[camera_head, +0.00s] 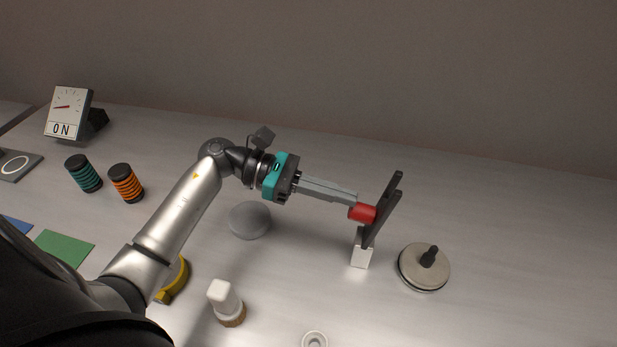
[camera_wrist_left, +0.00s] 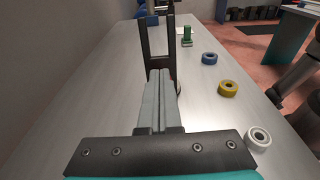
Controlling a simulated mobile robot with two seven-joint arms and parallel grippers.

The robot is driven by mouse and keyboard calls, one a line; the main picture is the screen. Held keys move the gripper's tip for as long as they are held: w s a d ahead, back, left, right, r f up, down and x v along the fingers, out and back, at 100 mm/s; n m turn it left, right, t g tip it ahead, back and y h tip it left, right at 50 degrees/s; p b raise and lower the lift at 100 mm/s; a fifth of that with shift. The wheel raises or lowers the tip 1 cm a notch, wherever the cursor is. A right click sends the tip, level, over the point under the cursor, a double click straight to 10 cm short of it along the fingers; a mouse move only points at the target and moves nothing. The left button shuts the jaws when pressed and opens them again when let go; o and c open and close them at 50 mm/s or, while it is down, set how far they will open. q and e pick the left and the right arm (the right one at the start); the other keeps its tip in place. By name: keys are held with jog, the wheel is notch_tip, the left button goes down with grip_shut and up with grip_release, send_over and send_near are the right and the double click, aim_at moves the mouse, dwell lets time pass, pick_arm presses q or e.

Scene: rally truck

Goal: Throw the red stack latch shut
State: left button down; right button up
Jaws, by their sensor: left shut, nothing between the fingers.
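The stack latch has a red cylindrical grip (camera_head: 363,213), two dark bars (camera_head: 385,207) and a white block (camera_head: 361,254) at its foot. In the head view the bars lean up and to the right. My left gripper (camera_head: 356,197) is shut and empty, its fingertips right at the red grip; I cannot tell if they touch it. In the left wrist view the fingers (camera_wrist_left: 160,88) point at the dark bars (camera_wrist_left: 145,42), which stand as a two-pronged fork. They hide most of the red grip there. My right gripper is not in view.
A round disc with a black knob (camera_head: 424,268) lies right of the latch. A grey dome (camera_head: 250,220), a white bottle-like piece (camera_head: 224,300) and a partly hidden yellow object (camera_head: 174,284) lie nearer my left arm. Striped cylinders (camera_head: 126,183) and an ON gauge (camera_head: 68,112) stand left.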

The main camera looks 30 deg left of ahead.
aim_at(381, 205)
pick_arm(q)
jog(key=shift+x, duration=1.9)
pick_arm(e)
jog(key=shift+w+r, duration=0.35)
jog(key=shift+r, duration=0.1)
pick_arm(q)
jog(key=shift+r+p, duration=0.1)
jog(key=shift+p, duration=0.35)
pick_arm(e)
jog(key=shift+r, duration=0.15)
pick_arm(q)
jog(key=shift+w+d+r+y+p, duration=0.1)
jog(key=shift+d+y+p, duration=0.2)
jog(key=shift+y+p, duration=0.15)
jog(key=shift+w+d+r+y+p, duration=0.1)
jog(key=shift+d+r+y+p, duration=0.05)
jog(key=shift+d+y+p, duration=0.25)
jog(key=shift+w+d+f+g+y+p, duration=0.55)
jog(key=shift+d+f+y, duration=0.45)
jog(key=shift+d+y, duration=0.8)
jog(key=shift+w+d+f+g+y+p, duration=0.3)
jog(key=shift+d+f+g+y+p, duration=0.5)
jog(key=shift+y, duration=1.55)
jog(key=shift+w+d+f+g+y+p, duration=0.55)
jog(key=shift+d+f+y, duration=0.65)
jog(key=shift+d+y, duration=0.75)
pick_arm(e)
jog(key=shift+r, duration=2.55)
pick_arm(q)
jog(key=shift+s+a, duration=0.15)
